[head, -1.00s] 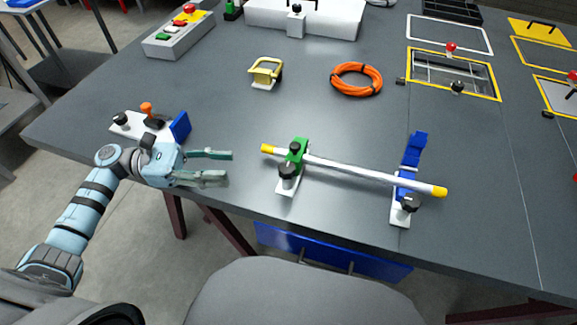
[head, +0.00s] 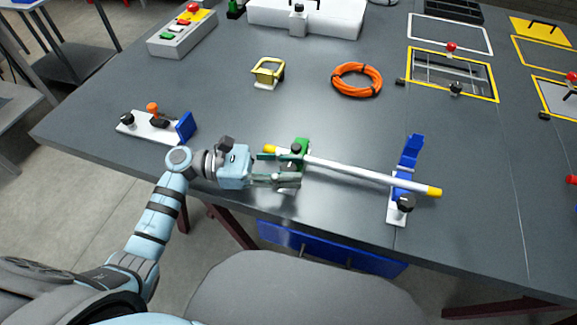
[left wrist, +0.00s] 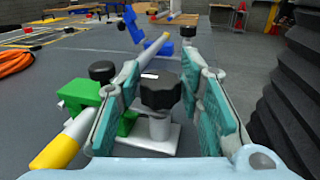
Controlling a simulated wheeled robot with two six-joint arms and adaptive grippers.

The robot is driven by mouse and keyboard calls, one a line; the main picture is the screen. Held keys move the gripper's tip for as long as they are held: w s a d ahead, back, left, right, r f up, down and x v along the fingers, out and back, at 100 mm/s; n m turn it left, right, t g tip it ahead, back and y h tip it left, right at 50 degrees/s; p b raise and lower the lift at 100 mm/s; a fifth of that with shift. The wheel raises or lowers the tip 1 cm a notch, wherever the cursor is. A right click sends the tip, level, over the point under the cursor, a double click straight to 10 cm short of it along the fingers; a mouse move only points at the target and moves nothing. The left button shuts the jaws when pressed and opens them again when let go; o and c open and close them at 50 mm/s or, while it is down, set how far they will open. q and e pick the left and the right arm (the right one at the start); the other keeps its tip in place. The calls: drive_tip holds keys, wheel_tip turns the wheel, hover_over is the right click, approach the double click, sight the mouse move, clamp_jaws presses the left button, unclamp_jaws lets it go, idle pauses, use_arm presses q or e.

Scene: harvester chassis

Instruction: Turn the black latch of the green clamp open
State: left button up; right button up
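The green clamp (head: 302,146) stands on a small white base near the front of the table and holds the left part of a white rod (head: 350,171) with yellow ends. My left gripper (head: 288,180) is at the clamp's front side, pointing right. In the left wrist view the green clamp (left wrist: 78,95) is left of the fingers. Its black latch knob (left wrist: 161,91) stands between the two open teal-padded fingers, with a gap visible on the right. The left finger is close to the knob; contact is unclear. My right gripper is not in view.
A blue clamp (head: 409,158) with a black knob (head: 406,203) holds the rod's right part. A white fixture with an orange lever (head: 152,109) stands at left. An orange cable coil (head: 357,80) and a yellow-framed part (head: 268,72) lie behind.

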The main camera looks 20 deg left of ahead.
use_arm(q)
clamp_jaws()
drive_tip(key=shift+n+t, duration=0.5)
drive_tip(key=shift+t, duration=0.1)
drive_tip(key=n+t+y+p, duration=0.1)
drive_tip(key=t, duration=0.2)
drive_tip(key=shift+s+n+p, duration=0.1)
drive_tip(key=shift+n+p, duration=0.2)
drive_tip(key=shift+n, duration=0.1)
drive_tip(key=n+t+y+p, duration=0.1)
drive_tip(key=t, duration=0.1)
drive_tip(key=n+t+y+p, duration=0.1)
drive_tip(key=n+t+y, duration=0.1)
drive_tip(key=shift+r+n+t, duration=0.15)
drive_tip(key=shift+n+t, duration=0.15)
drive_tip(key=n+t+y+p, duration=0.1)
drive_tip(key=n+t+y, duration=0.1)
drive_tip(key=y, duration=0.1)
drive_tip(key=shift+p, duration=0.3)
drive_tip(key=shift+n+t+y+p, duration=0.3)
drive_tip(key=shift+n+t+y, duration=0.65)
drive_tip(key=shift+y, duration=0.25)
drive_tip(key=shift+f, duration=0.2)
